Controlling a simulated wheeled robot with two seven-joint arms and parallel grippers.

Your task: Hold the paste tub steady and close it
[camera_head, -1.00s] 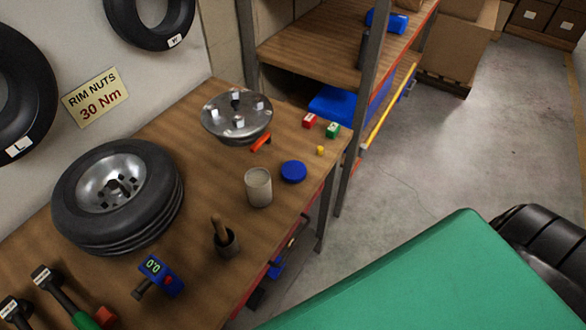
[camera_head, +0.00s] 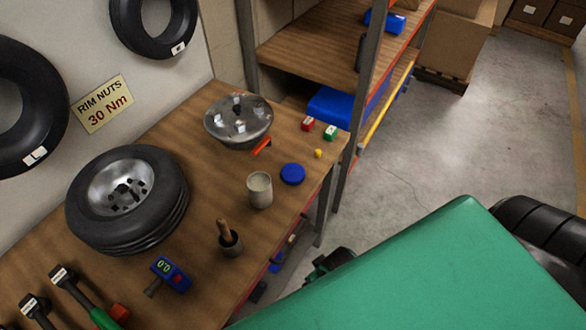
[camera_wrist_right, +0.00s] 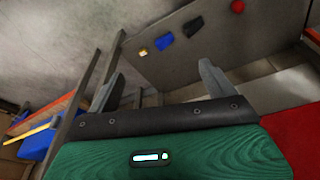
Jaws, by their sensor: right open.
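The paste tub (camera_head: 259,191) is a pale, open-topped pot standing upright on the wooden bench near its front edge. A round blue lid (camera_head: 293,173) lies flat on the bench just right of the tub, apart from it. My right gripper (camera_wrist_right: 162,84) is open and empty in the wrist view, its two grey fingers spread. In the head view a dark part that looks like this gripper (camera_head: 328,265) shows beyond the bench's front edge, below the tub's height and touching nothing. My left gripper is not in view.
A brush in a dark cup (camera_head: 230,243) stands in front of the tub. A wheel (camera_head: 127,198), metal bowl (camera_head: 238,122), orange piece (camera_head: 262,146), small boxes (camera_head: 308,124) and a blue gauge (camera_head: 171,275) share the bench. A shelf post (camera_head: 359,100) rises behind its right end.

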